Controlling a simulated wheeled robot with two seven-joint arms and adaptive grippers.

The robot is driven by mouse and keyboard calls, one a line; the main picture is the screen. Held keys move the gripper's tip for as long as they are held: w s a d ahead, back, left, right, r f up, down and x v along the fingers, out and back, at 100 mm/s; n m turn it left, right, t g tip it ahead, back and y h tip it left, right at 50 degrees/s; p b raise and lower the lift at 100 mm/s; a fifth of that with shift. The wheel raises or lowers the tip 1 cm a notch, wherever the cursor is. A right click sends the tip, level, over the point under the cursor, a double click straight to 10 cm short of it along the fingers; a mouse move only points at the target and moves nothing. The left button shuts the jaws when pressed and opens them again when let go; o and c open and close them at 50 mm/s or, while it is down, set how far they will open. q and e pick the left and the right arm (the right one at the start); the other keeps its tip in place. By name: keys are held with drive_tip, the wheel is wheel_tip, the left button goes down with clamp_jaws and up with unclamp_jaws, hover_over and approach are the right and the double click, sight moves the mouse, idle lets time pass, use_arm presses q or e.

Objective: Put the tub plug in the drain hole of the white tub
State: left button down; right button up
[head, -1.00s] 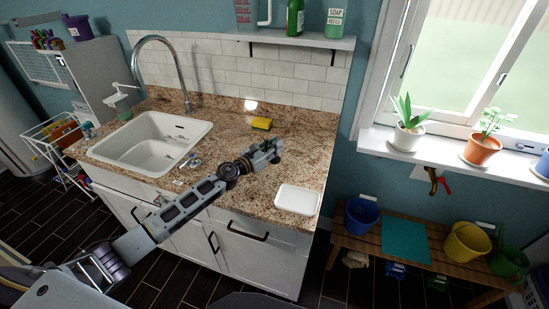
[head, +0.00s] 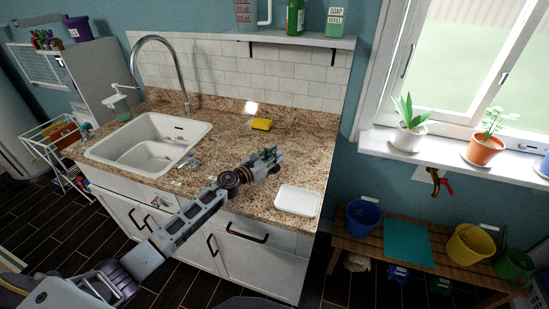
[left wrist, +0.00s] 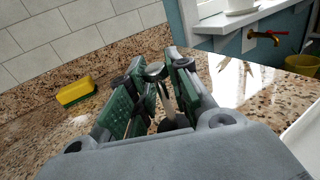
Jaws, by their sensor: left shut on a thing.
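The white tub (head: 110,157) is the sink basin set into the left part of the counter; I cannot make out its drain hole. My left gripper (head: 268,155) is over the right part of the counter, to the right of the tub and apart from it. In the left wrist view its green-padded fingers (left wrist: 161,75) are closed on a small, dark grey, rounded thing, apparently the tub plug (left wrist: 156,71). The fingers cover most of it. In the head view the plug is too small to tell from the fingertips. My right gripper is not in view.
A yellow sponge (head: 261,124) lies near the backsplash and a white tray (head: 297,201) near the counter's right front corner. Small items (head: 190,162) lie beside the tub. The tall faucet (head: 184,75) arches behind the tub. The speckled counter (head: 225,145) between tub and gripper is mostly clear.

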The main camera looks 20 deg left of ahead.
use_arm(q)
drive_tip(key=shift+f, duration=0.2)
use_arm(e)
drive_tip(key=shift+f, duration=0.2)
use_arm(q)
drive_tip(key=c, duration=1.5)
unclamp_jaws()
drive_tip(key=shift+o, duration=0.9)
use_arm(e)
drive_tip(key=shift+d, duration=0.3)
use_arm(q)
drive_tip(key=shift+r, duration=0.1)
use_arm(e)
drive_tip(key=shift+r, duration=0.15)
use_arm(q)
drive_tip(key=shift+s, duration=0.15)
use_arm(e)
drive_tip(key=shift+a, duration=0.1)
